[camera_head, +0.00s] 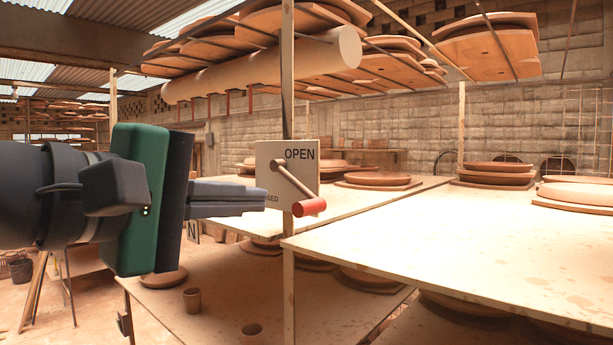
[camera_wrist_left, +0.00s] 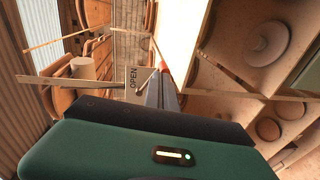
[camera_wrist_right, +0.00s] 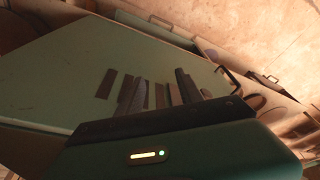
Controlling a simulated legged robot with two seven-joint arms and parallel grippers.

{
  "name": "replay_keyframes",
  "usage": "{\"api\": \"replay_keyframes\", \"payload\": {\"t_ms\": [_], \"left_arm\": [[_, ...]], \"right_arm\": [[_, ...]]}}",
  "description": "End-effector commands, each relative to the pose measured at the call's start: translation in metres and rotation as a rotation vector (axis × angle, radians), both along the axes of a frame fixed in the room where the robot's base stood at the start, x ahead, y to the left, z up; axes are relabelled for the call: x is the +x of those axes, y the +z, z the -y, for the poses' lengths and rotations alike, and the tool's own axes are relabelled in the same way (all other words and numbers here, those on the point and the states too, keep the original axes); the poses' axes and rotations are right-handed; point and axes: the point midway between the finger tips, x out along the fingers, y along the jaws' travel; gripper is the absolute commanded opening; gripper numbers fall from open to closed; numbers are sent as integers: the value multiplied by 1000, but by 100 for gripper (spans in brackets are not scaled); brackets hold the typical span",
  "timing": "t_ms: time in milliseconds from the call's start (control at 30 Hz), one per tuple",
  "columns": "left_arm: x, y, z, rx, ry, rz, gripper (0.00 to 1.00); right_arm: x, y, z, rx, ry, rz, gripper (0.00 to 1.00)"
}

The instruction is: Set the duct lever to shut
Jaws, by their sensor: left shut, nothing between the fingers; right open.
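The duct lever (camera_head: 292,180) is a thin bar with a red grip (camera_head: 309,207) at its end. The left wrist view shows the red grip (camera_wrist_left: 163,66) just beyond the fingertips; contact cannot be told. My right gripper (camera_wrist_right: 204,82) is open and empty, away from the lever.
A wooden post (camera_head: 288,75) stands at the plate. A large pale duct (camera_head: 260,70) runs overhead. A table (camera_head: 480,235) fills the right side, with stacked round clay pieces (camera_head: 495,173) behind. The right gripper is over a grey-green surface, possibly mine.

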Motion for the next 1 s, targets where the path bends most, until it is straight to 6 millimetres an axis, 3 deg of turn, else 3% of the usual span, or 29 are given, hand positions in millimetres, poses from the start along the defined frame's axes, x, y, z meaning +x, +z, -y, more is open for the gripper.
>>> {"api": "replay_keyframes", "payload": {"t_ms": [33, 300, 400, 500, 733, 1000], "left_arm": [[0, 8, 6, 188, -30, 103, 0], [4, 27, 27, 1301, -204, 724, 0], [4, 33, 32, 1627, -263, 903, 0], [4, 36, 35, 1829, -299, 1014, 0], [16, 35, 42, 1922, -318, 1061, 0], [65, 25, 67, 1917, -320, 1059, 0]], "right_arm": [[0, 11, 0, 0, 0, 0, 43], [0, 38, 0, 0, 0, 0, 43], [0, 44, 0, 0, 0, 0, 43], [0, 47, 0, 0, 0, 0, 43], [0, 54, 0, 0, 0, 0, 43], [0, 67, 0, 0, 0, 0, 43]]}}
